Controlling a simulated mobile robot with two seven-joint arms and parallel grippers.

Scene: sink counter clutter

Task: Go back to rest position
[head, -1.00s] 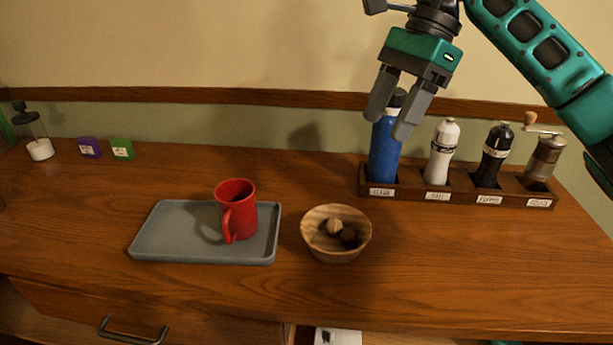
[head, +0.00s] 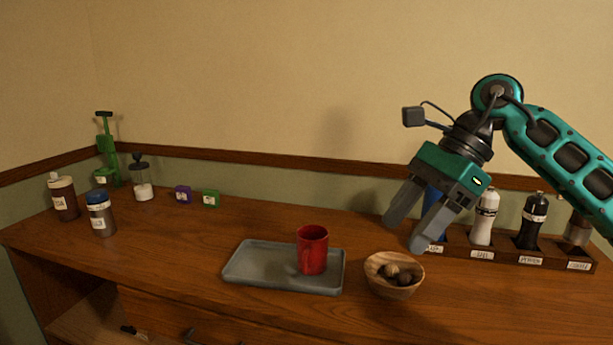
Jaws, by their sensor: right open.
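My right gripper (head: 408,235) is open and empty. It hangs fingers-down above the counter at the right, in front of the labelled wooden rack (head: 508,254). It partly hides the blue bottle (head: 437,203) in the rack's leftmost slot. My right arm reaches in from the right edge. My left gripper is not in view.
A red mug (head: 312,252) stands on a grey tray (head: 248,268). A wooden bowl (head: 391,287) with small balls is beside it. A white bottle (head: 484,218), a black bottle (head: 531,221) and a grinder (head: 577,232) stand in the rack. Jars (head: 101,215) stand far left.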

